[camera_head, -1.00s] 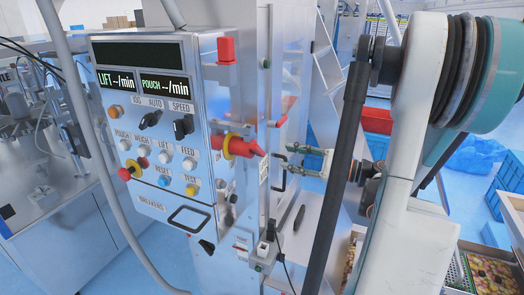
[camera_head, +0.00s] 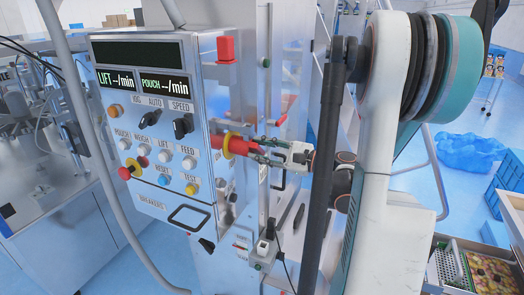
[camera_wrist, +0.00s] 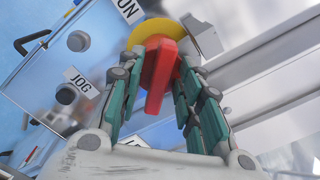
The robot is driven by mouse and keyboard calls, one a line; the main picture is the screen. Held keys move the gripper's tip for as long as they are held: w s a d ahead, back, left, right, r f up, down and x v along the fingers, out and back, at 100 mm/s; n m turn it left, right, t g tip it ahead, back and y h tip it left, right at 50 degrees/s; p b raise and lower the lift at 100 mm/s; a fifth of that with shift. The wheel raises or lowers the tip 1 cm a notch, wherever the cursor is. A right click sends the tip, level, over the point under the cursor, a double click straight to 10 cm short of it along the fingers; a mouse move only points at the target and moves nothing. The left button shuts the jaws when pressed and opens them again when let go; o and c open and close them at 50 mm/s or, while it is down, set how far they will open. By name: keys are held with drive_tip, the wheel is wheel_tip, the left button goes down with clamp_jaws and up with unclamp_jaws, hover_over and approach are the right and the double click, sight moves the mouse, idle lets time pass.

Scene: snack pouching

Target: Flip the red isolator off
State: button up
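The red isolator (camera_head: 240,146) is a red rotary handle on a yellow disc (camera_head: 227,145), on the right side of the control panel. In the wrist view the red handle (camera_wrist: 161,76) stands between my two fingers, with the yellow disc (camera_wrist: 165,27) behind it. My gripper (camera_head: 259,150) is at the handle, coming from the right. Its green-grey fingers (camera_wrist: 160,70) are spread, one on each side of the handle. Small gaps seem to show beside the handle; firm contact cannot be made out. The fingertips partly cover the handle in the head view.
The control panel (camera_head: 165,205) carries buttons, knobs and displays, with a red emergency stop (camera_head: 125,173) at its left. A red block (camera_head: 226,50) juts out above the isolator. A small switch box (camera_head: 263,250) with a cable sits below. A grey pipe curves in front of the panel's left side.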

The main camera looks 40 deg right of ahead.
clamp_jaws()
drive_tip(key=shift+m, duration=0.3)
drive_tip(key=m+b, duration=0.2)
drive_tip(key=m, duration=0.1)
drive_tip(key=shift+m, duration=0.3)
drive_tip(key=shift+w+d+m+b, duration=0.15)
drive_tip(key=shift+m+b, duration=0.75)
drive_tip(key=shift+m, duration=1.3)
drive_tip(key=shift+o, duration=1.3)
unclamp_jaws()
